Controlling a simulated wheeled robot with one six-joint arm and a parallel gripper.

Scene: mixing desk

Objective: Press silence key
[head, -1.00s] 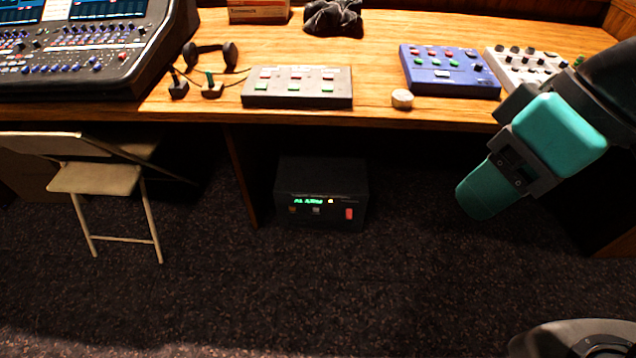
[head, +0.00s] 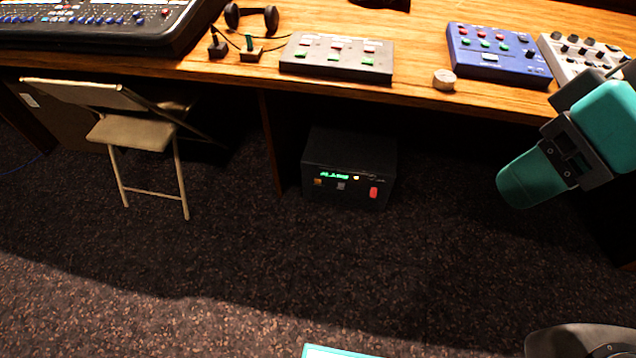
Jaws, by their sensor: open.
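A black box unit (head: 349,168) stands on the carpet under the desk, near the middle of the head view. Its front has a lit green display (head: 334,176), a small yellow light, an amber key (head: 318,182), a grey key (head: 341,186) and a larger red key (head: 373,192). Labels are too small to read, so I cannot tell which key is the silence key. My teal and grey arm (head: 572,150) hangs at the right, apart from the box and in front of the desk edge. No gripper fingers show.
A folding chair (head: 131,133) stands left of the box, and a wooden panel is close to the box's left side. The desk (head: 420,103) overhangs it, bearing a grey button panel (head: 336,58), a blue button panel (head: 497,55), a mixer and headphones. Carpet before the box is clear.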

